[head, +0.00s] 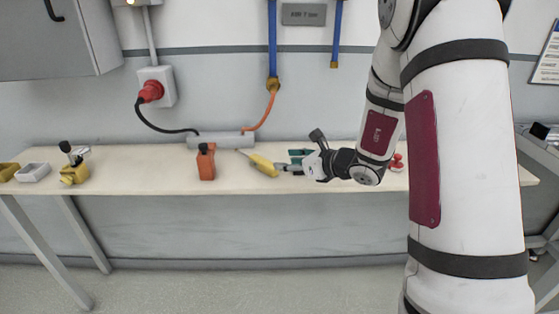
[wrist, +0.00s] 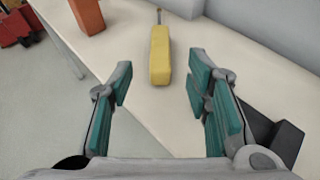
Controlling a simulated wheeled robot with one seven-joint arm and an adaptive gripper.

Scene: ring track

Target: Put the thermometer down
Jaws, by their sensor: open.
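The thermometer (head: 263,165), a yellow body with a thin metal probe, lies on the bench (head: 130,166) near its front edge. In the wrist view the thermometer (wrist: 160,56) lies ahead of my gripper (wrist: 160,78), probe pointing away. My gripper is open, its teal-padded fingers spread to either side of the body's near end, with a clear gap on both sides. Nothing is held between the fingers. In the head view my gripper (head: 290,164) reaches in from the right, just beside the yellow body.
An orange block-shaped object (head: 206,164) stands left of the thermometer. A grey bar-shaped box (head: 221,140) lies behind, against the wall. A dark object (wrist: 278,136) is close to the right finger.

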